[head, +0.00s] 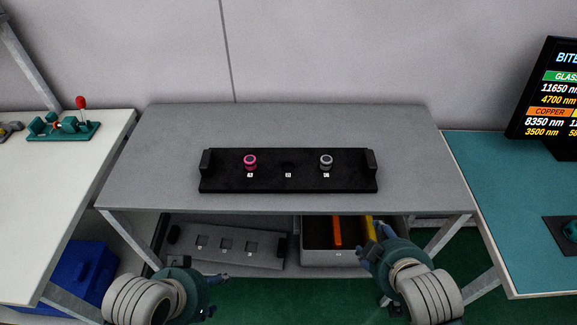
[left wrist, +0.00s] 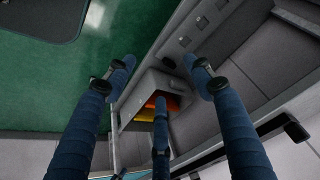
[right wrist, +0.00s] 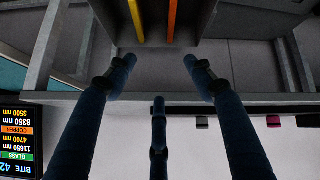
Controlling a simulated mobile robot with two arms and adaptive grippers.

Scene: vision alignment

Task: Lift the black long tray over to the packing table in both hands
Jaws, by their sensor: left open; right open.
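The black long tray (head: 288,182) lies on the grey table in the middle of the head view. It has a raised block at each end. A pink ring-shaped part (head: 250,161) and a grey one (head: 326,161) sit on it, with a dark spot between them. My left gripper (head: 222,290) is open and empty, below and in front of the table's left half. My right gripper (head: 376,240) is open and empty, near the table's front edge at the right. Both are apart from the tray. Which table is the packing table, I cannot tell.
The grey table (head: 290,125) has bare room around the tray. On its lower shelf are a grey tray with square holes (head: 215,258) and a bin (head: 318,255) with orange and yellow pieces. A white table (head: 60,180) stands left, a teal-topped one (head: 510,190) right with a screen (head: 550,100).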

